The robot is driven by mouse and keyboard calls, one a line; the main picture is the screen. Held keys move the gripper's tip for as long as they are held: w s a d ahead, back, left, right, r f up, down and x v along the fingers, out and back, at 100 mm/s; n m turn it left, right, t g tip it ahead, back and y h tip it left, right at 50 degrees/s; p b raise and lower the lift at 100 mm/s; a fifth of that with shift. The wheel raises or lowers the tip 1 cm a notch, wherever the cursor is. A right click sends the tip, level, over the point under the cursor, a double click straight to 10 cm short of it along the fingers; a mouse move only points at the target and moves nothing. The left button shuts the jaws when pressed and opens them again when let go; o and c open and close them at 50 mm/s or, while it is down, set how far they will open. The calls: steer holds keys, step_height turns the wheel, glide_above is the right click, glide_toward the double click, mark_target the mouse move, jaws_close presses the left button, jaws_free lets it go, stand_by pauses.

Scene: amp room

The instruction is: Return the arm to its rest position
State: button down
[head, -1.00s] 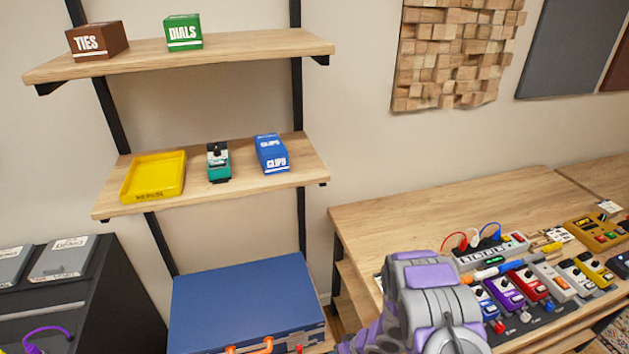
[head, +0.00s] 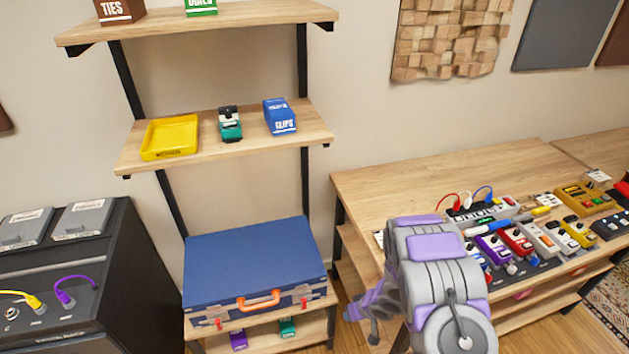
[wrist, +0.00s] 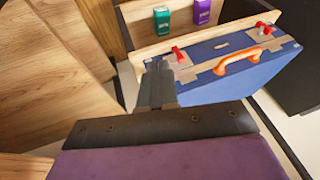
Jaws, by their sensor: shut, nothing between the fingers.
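My arm (head: 435,285), grey and purple, is folded in the lower right of the head view, in front of the workbench's left end. My gripper (wrist: 157,85) shows in the wrist view as dark fingers, closed together with nothing held. In that view it points toward a blue case (wrist: 235,75) with an orange handle and red latches. I cannot tell the exact gap between the fingers and the case. The gripper's tips are hard to make out in the head view.
The workbench (head: 400,180) carries several pedals and a power strip (head: 482,210). The blue case (head: 255,265) lies on a low shelf left of the bench. Higher shelves hold a yellow tray (head: 147,146), a teal pedal (head: 231,130) and a blue box (head: 279,117). A black amp (head: 125,270) stands left.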

steer(key=w+d+r+m+t+h, duration=0.1)
steer(key=d+r+h, duration=0.2)
steer(key=d+r, duration=0.55)
steer(key=w+d+r+m+h, duration=0.1)
steer(key=d+r+h, duration=0.35)
steer(key=r, duration=0.65)
steer(key=s+d+r+m, duration=0.1)
steer(key=s+d+r, duration=0.1)
steer(key=s+r, duration=0.5)
steer(key=s+a+r+g+y, duration=0.1)
steer(key=s+a+r, duration=0.3)
steer(key=s, duration=0.6)
steer(key=s+a+r+g+y, duration=0.1)
steer(key=s+a+r+g, duration=0.2)
steer(key=s, duration=0.6)
steer(key=s+a+r+g+y, duration=0.1)
steer(key=s+a+r, duration=0.4)
steer(key=s, duration=0.5)
step_height(320, 180, up, 2)
steer(key=shift+s+a+r+m+g, duration=0.2)
steer(key=shift+s+r+m+g, duration=0.1)
steer(key=shift+s+g, duration=0.1)
steer(key=shift+w, duration=0.1)
